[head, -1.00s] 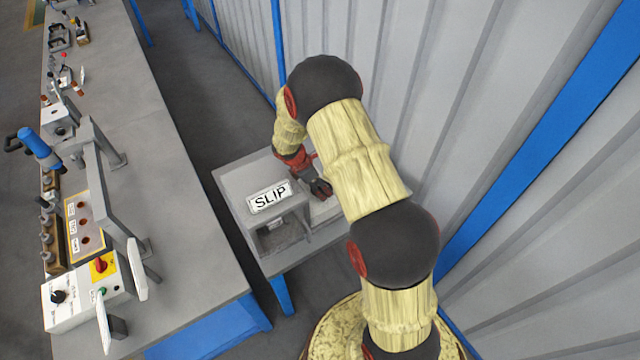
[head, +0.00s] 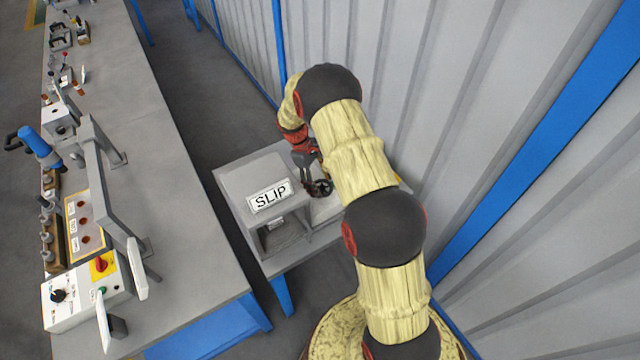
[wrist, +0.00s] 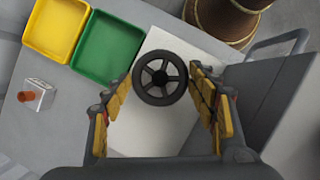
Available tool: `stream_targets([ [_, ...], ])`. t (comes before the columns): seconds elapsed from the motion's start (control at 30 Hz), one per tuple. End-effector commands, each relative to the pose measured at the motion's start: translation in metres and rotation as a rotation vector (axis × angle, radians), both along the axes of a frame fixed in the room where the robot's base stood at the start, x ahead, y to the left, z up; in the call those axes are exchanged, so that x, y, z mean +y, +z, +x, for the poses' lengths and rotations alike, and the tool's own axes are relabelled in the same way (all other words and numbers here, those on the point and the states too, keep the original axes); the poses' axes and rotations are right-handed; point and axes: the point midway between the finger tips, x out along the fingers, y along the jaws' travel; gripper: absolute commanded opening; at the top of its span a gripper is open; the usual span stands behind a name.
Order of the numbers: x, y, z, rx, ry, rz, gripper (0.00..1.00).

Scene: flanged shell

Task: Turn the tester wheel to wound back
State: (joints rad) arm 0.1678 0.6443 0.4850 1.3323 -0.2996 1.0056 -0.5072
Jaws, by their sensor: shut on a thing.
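The tester wheel (wrist: 160,77) is a small black spoked handwheel above a white plate (wrist: 153,128) in the wrist view. In the head view the wheel (head: 322,188) shows beside the grey box with the SLIP sign (head: 270,196). My gripper (wrist: 160,84) is shut on the wheel, with one yellow-padded finger at each side of its rim. In the head view my gripper (head: 313,178) is at the wheel, partly hidden by my own arm. I see no mark on the wheel that tells its turn position.
A yellow tray (wrist: 56,28) and a green tray (wrist: 108,46) lie near the plate, with a small white box with an orange knob (wrist: 37,95). A long workbench (head: 150,190) with several fixtures stands at left. A corrugated wall (head: 480,110) is close on the right.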

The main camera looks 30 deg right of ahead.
Motion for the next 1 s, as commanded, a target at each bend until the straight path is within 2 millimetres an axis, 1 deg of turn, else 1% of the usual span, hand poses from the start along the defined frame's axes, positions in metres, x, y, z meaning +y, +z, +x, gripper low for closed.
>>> stream_targets([
  [0.3,-0.0029,-0.0008,0.0015,-0.001,-0.303,0.000,0.33],
  [0.6,-0.0049,-0.0006,0.0016,-0.002,-0.557,0.000,0.33],
  [0.8,-0.0056,-0.0002,0.0015,-0.001,-0.677,0.000,0.33],
  [1.0,-0.0062,0.0000,0.0015,-0.001,-0.752,-0.001,0.33],
])
